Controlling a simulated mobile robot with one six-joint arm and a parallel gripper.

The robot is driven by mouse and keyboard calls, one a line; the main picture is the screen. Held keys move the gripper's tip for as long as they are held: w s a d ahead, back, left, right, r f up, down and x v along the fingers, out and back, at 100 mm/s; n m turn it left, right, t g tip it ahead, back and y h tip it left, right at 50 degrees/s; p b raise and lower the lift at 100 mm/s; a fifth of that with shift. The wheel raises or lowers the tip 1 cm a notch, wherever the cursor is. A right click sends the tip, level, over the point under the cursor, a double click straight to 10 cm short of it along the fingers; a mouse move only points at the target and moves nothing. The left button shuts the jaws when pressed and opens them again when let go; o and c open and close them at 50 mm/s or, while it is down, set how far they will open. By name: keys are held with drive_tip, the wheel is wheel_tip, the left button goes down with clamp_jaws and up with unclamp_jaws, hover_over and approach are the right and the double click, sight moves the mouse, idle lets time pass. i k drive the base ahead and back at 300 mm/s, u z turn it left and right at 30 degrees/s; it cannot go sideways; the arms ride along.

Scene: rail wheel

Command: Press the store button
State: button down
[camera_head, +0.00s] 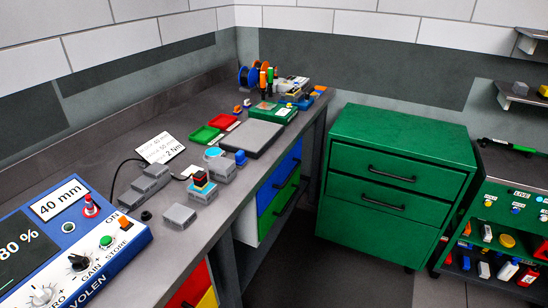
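The green store button (105,241) sits on the blue and white instrument box (132,243) at the lower left, beside the printed word STORE. It stands up from the panel, and nothing covers it. An orange switch (125,223) is just behind it, by the word ON. A black-and-grey knob (77,262) is in front of the button, to its left, and another knob (42,296) is nearer the bottom edge. The dark screen (27,258) reads 80 %. A label (58,200) reads 40 mm. My gripper is not in view.
A red-topped part (90,206) stands up at the panel's back. Grey blocks (180,216) and a cable lie on the bench (215,215) right of the box. A green cabinet (390,185) and a tool cart (510,215) stand to the right.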

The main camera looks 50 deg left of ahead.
sight(105, 241)
drive_tip(key=i, duration=0.85)
drive_tip(key=u, duration=0.8)
drive_tip(key=k, duration=0.1)
drive_tip(key=u, duration=2.85)
drive_tip(key=i, duration=1)
